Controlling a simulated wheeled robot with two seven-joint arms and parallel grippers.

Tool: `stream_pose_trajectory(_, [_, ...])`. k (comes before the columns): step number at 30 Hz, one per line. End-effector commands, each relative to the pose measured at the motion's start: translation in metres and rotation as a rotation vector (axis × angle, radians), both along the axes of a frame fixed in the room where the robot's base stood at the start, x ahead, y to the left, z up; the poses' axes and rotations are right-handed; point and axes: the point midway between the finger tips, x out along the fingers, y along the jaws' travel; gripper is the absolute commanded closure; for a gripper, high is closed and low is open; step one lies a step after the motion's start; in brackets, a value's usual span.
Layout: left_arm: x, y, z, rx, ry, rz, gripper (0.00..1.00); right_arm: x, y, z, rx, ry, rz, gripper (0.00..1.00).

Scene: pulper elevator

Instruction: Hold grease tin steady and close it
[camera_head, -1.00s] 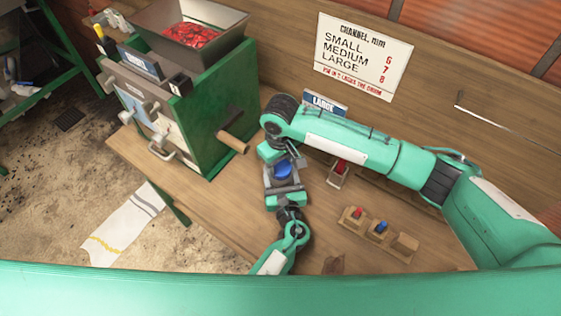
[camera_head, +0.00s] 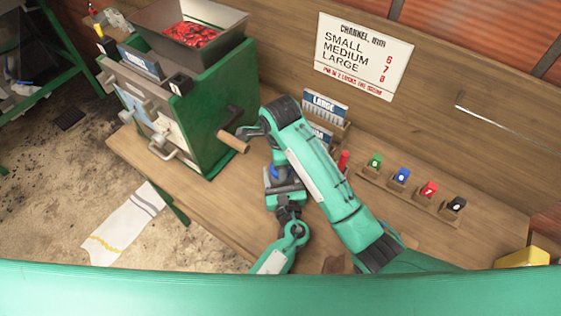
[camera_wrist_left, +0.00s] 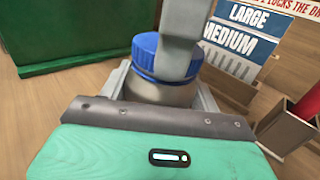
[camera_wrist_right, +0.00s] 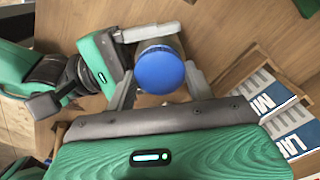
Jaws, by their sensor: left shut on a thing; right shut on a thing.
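The grease tin has a pale grey body (camera_wrist_left: 160,91) and a ribbed blue lid (camera_wrist_left: 150,54) that sits on its top, roughly level. My left gripper (camera_head: 283,186) is shut around the body, with a finger on each side in the left wrist view. My right gripper (camera_wrist_right: 160,82) is shut on the blue lid (camera_wrist_right: 160,67), its fingers on opposite sides of the rim. In the head view my right arm hides much of the tin, and only a little blue (camera_head: 273,172) shows. One right finger covers part of the lid in the left wrist view.
The green machine (camera_head: 205,112) stands close by on the left, its wooden crank handle (camera_head: 232,141) beside my right wrist. A rack (camera_head: 408,193) with several coloured blocks lies to the right. Label boards (camera_head: 325,105) stand behind. My left arm is close to the right gripper.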

Motion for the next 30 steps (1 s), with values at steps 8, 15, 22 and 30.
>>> stream_pose_trajectory(8, [-0.001,0.0,-0.002,0.0,0.003,0.0,1.0,0.001,-0.001,0.001,0.001,-0.003,-0.171,0.67])
stream_pose_trajectory(15, [-0.001,0.0,-0.002,0.0,0.003,0.0,1.0,0.001,-0.001,0.001,0.0,-0.004,-0.166,0.37])
stream_pose_trajectory(22, [-0.001,0.0,-0.002,0.0,0.003,0.0,1.0,0.001,-0.001,0.001,-0.001,-0.002,-0.164,0.25])
stream_pose_trajectory(30, [-0.001,0.0,-0.002,0.0,0.003,0.0,1.0,0.006,0.002,0.011,0.004,-0.026,-0.155,0.25])
